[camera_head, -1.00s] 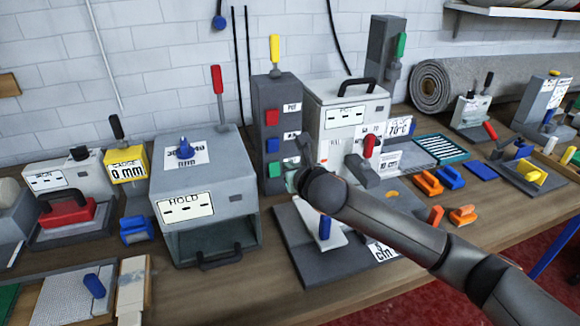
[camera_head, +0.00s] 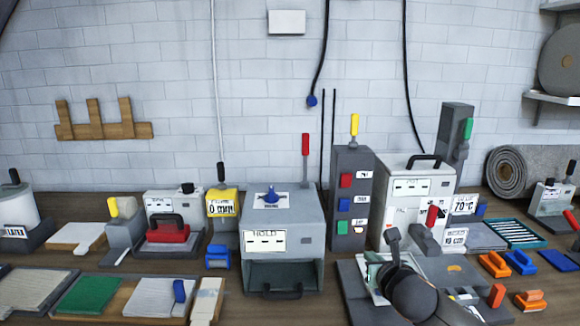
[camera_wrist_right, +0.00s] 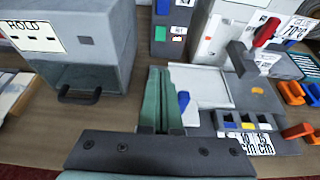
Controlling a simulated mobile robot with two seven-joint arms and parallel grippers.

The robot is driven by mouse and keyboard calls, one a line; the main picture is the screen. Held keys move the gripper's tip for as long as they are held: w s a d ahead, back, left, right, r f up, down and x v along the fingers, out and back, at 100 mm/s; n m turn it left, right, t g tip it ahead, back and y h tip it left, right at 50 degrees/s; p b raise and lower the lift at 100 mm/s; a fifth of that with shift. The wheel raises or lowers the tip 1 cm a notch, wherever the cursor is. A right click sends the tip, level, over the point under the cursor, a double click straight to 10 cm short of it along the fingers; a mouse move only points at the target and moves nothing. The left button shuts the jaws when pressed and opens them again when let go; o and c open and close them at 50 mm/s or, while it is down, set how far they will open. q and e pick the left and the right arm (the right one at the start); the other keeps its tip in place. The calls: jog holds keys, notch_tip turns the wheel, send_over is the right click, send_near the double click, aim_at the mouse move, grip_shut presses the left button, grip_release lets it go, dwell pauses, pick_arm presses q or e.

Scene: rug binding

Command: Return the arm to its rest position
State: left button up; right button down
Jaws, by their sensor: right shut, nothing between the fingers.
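My right arm (camera_head: 415,295) comes in from the bottom of the head view, right of the middle. Its gripper (camera_head: 374,268) is mostly hidden behind the wrist, with a bit of green showing over a pale plate. In the right wrist view the two green fingers of the right gripper (camera_wrist_right: 158,80) lie together with nothing between them. They are in front of a pale plate (camera_wrist_right: 201,80) on a dark grey base (camera_wrist_right: 285,143). Whether they touch anything I cannot tell. My left gripper is in neither view.
A grey HOLD box (camera_head: 312,232) with an open front stands left of the arm. A button tower (camera_head: 349,170) and a white machine (camera_head: 400,205) with a red lever stand behind it. Orange and blue clamps (camera_head: 495,264) lie to the right. Bench wood is bare in front of the HOLD box.

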jog(key=s+a+f+m+g+y, duration=0.15)
jog(key=s+a+f+m, duration=0.25)
jog(key=s+f+m, duration=0.5)
jog(key=s+a+f+m+g+y, duration=0.1)
jog(key=s+a+f+m+y, duration=0.15)
jog(key=s+f+m, duration=0.65)
jog(key=s+d+f+m+g+h, duration=0.1)
jog(key=s+d+f+m, duration=0.1)
jog(key=s+f+m, duration=0.5)
jog(key=s+d+f+m+h, duration=0.1)
jog(key=s+d+f+m, duration=0.2)
jog(key=s+f+m, duration=0.4)
jog(key=s+m, duration=0.2)
jog(key=s, duration=0.2)
jog(key=shift+g, duration=0.35)
jog(key=shift+a+f, duration=0.1)
